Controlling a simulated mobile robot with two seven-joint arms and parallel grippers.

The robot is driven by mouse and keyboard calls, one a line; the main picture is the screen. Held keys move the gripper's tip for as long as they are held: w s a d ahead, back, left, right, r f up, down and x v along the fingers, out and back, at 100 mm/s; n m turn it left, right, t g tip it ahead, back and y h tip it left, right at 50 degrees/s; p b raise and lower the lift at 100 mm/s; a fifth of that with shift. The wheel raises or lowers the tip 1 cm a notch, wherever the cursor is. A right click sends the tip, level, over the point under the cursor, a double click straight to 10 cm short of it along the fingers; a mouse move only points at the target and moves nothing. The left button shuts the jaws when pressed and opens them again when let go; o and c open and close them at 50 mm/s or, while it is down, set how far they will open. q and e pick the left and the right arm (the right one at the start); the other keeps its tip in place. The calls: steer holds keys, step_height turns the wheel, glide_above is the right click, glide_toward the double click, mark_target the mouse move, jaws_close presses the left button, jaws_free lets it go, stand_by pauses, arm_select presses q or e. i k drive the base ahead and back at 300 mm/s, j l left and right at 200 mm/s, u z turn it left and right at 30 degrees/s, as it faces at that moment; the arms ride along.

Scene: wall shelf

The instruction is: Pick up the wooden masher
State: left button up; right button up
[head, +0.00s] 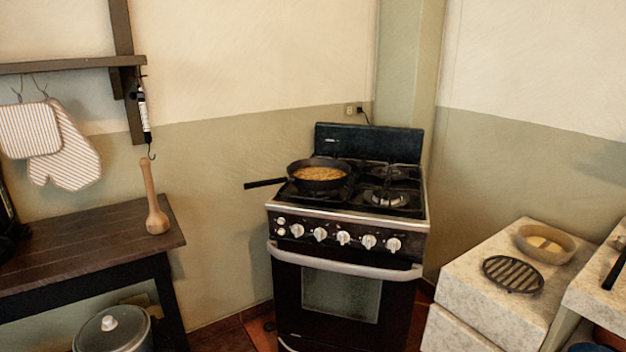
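The wooden masher (155,203) is light brown, with a long thin handle and a wide rounded head. It stands upright, head down, near the right end of the dark wooden table (85,240) at the left. A hook hangs just above its handle; I cannot tell whether they touch. Neither of my grippers is in the head view.
A black stove (345,240) stands in the middle, with a frying pan (320,175) on it. A wall shelf (70,64) holds hanging mitts (65,155). A lidded pot (112,332) is under the table. A stone counter (480,250) is at right.

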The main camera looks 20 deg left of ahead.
mark_target(158, 222)
steer(key=u, duration=1.4)
